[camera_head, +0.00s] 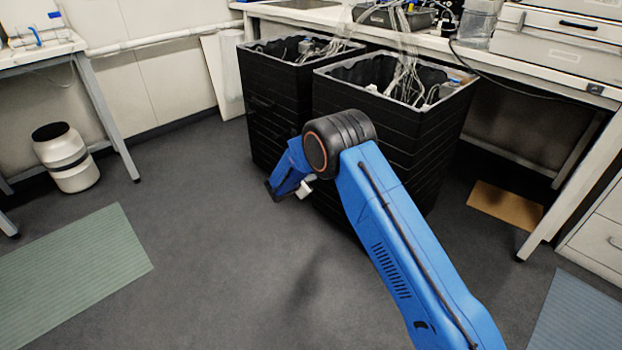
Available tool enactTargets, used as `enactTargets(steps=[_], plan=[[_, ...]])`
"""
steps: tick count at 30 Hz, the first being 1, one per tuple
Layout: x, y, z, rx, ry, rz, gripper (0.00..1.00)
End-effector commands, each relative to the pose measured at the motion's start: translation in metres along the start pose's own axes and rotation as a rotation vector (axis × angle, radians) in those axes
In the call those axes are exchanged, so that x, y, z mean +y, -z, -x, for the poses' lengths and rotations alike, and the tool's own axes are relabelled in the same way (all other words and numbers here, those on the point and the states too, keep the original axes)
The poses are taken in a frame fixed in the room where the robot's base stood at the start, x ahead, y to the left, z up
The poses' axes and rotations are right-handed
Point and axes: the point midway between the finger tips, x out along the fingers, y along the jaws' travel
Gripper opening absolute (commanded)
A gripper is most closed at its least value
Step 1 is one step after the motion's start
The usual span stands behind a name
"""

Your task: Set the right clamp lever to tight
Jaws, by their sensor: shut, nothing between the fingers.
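I cannot make out the right clamp lever or its clamp in the head view. My blue arm reaches from the lower right to the middle, and its far part bends down in front of the black bins. My gripper (303,188) shows only as a small pale piece at the arm's end, low beside the front of the bins. It is shut and empty. Its fingertips are too small and partly hidden to see clearly, and it appears clear of the benches.
Two black bins (262,117) (437,134) with tubing inside stand before a white bench (330,17) carrying equipment. A side table (35,52) and white canister (66,157) are at left.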

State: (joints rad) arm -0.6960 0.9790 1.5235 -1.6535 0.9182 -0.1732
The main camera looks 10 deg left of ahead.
Motion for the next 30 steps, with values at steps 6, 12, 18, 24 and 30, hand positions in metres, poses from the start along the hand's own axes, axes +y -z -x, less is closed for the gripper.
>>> enactTargets(steps=[6,12,18,24,30], plan=[[0.0,0.0,-0.037,-0.001,0.001,-0.001,0.0],[0.0,0.0,-0.064,0.0,0.001,0.0,0.0],[0.001,-0.02,-0.06,0.0,-0.001,-0.001,0.0],[0.0,-0.034,-0.055,0.0,-0.001,0.0,0.0],[0.001,-0.038,-0.053,0.0,-0.001,0.0,0.0]])
